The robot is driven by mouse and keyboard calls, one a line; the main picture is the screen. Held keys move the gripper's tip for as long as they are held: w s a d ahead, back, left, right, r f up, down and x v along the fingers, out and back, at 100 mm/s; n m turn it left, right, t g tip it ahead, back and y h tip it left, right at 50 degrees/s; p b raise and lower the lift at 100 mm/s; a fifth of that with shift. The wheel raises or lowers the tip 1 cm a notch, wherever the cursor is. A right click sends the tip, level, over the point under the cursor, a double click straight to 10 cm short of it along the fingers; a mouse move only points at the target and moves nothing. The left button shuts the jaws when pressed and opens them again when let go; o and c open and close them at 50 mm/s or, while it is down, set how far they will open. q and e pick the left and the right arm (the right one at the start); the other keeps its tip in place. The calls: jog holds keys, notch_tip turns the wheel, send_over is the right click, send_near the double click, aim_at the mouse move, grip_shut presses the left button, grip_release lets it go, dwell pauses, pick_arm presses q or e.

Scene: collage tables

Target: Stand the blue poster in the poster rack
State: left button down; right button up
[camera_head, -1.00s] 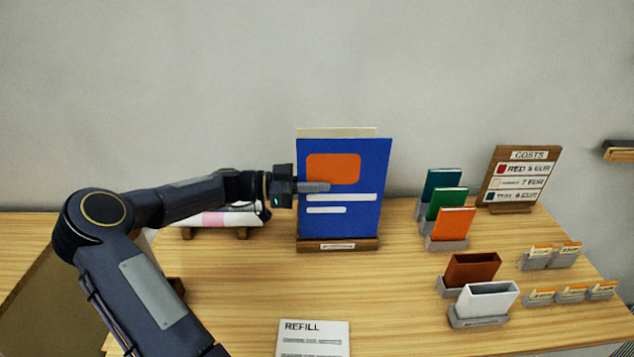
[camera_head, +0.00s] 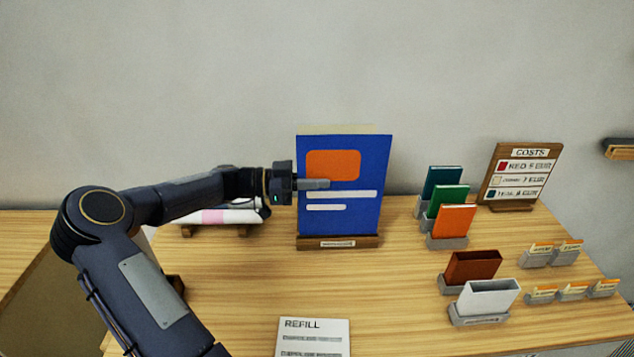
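The blue poster (camera_head: 343,221), with an orange block and white bars, stands upright at the wooden poster rack (camera_head: 362,242) on the table. Its lower edge meets the rack's front lip; whether it sits fully down in the slot is hard to tell. A pale board (camera_head: 345,129) shows just above its top edge. My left gripper (camera_head: 316,184) reaches in from the left at the poster's left edge. One finger lies across the poster's front; the other finger is hidden behind it, and the gripper appears closed on the poster. My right gripper is not in view.
Rolled posters (camera_head: 226,214) lie on a wooden cradle behind my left arm. Green and orange booklets (camera_head: 453,221), a brown holder (camera_head: 473,267), a white holder (camera_head: 488,297) and a COSTS board (camera_head: 521,174) stand at right. A REFILL card (camera_head: 313,338) is in front.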

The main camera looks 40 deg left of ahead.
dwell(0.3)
pick_arm(q)
jog(key=shift+f+b, duration=1.15)
jog(key=shift+f+b, duration=1.1)
jog(key=shift+f, duration=0.05)
jog(key=c, duration=1.6)
grip_release()
jog(key=shift+o, duration=0.2)
jog(key=shift+r, duration=0.15)
